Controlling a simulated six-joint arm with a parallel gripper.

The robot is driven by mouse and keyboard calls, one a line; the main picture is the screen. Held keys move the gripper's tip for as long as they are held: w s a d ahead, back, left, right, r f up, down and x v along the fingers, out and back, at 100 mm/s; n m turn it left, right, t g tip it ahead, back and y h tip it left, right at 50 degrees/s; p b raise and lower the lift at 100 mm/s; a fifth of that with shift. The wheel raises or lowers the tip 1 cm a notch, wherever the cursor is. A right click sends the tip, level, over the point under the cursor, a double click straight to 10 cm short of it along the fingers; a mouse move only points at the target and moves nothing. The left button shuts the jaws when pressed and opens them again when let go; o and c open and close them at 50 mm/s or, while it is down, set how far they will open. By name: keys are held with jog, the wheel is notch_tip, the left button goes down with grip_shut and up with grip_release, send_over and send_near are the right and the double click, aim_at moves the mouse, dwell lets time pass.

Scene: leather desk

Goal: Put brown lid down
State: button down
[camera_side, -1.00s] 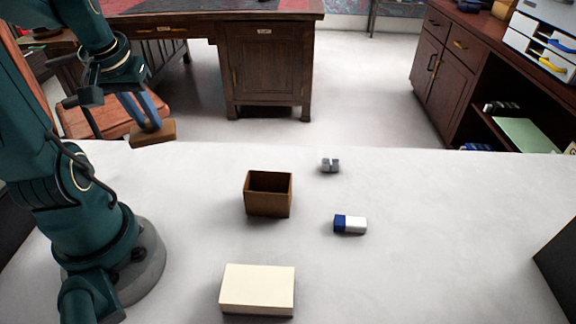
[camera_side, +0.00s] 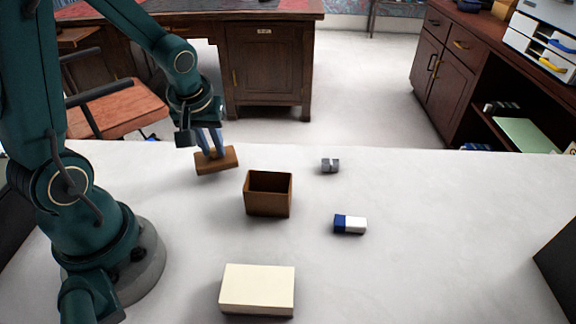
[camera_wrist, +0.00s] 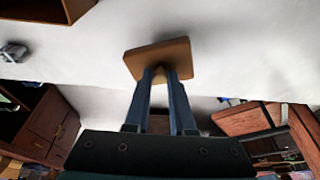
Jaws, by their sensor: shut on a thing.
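The brown lid (camera_side: 217,161) is a flat wooden slab, held by my gripper (camera_side: 212,150) just behind and left of the open brown box (camera_side: 268,194). My gripper is shut on the lid's knob, and the lid is slightly tilted in the side view. Whether it touches the table is hard to tell. In the wrist view the lid (camera_wrist: 160,57) sits at the tips of my gripper's fingers (camera_wrist: 159,72). The box stands upright and open at the top; it shows in part at the wrist view's upper left (camera_wrist: 45,8).
A blue and white eraser (camera_side: 350,224) lies right of the box. A small grey metal object (camera_side: 330,165) is behind it. A cream block (camera_side: 257,289) lies at the front. The white tabletop (camera_side: 430,240) is clear on the right.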

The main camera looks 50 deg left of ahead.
aim_at(213, 155)
jog(key=shift+f, duration=1.65)
jog(key=shift+f, duration=0.15)
jog(key=c, duration=0.8)
grip_release()
jog(key=shift+o, duration=0.2)
jog(key=v, duration=1.2)
jog(key=s+d+r+m+t+h, duration=0.2)
jog(key=s+d+m, duration=0.3)
jog(key=d+m, duration=0.4)
jog(key=shift+s+d+r+t, duration=0.3)
jog(key=shift+d+r+t, duration=0.1)
jog(key=shift+r+t, duration=0.3)
